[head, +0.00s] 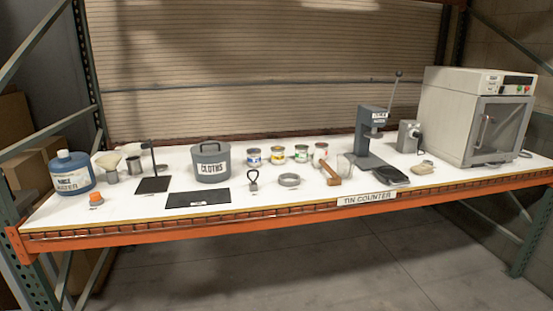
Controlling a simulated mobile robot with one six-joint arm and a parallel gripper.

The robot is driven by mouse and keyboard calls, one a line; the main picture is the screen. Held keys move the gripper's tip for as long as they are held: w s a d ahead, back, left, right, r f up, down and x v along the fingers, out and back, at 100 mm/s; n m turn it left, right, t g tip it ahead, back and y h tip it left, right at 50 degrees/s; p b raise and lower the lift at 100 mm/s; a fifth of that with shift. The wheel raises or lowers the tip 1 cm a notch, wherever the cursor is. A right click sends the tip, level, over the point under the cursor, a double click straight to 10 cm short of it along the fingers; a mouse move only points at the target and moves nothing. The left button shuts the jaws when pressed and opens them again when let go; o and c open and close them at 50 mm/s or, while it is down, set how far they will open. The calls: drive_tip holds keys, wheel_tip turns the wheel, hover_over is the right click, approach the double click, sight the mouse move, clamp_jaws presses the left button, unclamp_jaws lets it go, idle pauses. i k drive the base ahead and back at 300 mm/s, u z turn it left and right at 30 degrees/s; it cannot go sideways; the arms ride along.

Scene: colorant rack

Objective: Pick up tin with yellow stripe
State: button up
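The tin with the yellow stripe (278,157) stands upright on the white counter, second from the left in a row of small tins. A tin with a blue stripe (253,158) stands to its left. A tin with a green stripe (301,154) stands to its right, and a tin with a red marking (321,151) stands at the right end of the row. The tins stand close together with small gaps. My gripper is not in view.
A grey pot marked cloths (211,163) stands left of the tins. In front lie a ring tool (254,180), a grey ring (289,180) and a wooden-handled tool (330,173). A lever press (372,130) and a grey oven (478,115) stand to the right.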

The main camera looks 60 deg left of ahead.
sight(278, 158)
drive_tip(key=z, duration=0.05)
drive_tip(key=k, duration=0.2)
drive_tip(key=u, duration=3.1)
drive_tip(key=k, duration=0.65)
drive_tip(key=z, duration=0.2)
drive_tip(key=i, duration=0.6)
drive_tip(key=z, duration=0.05)
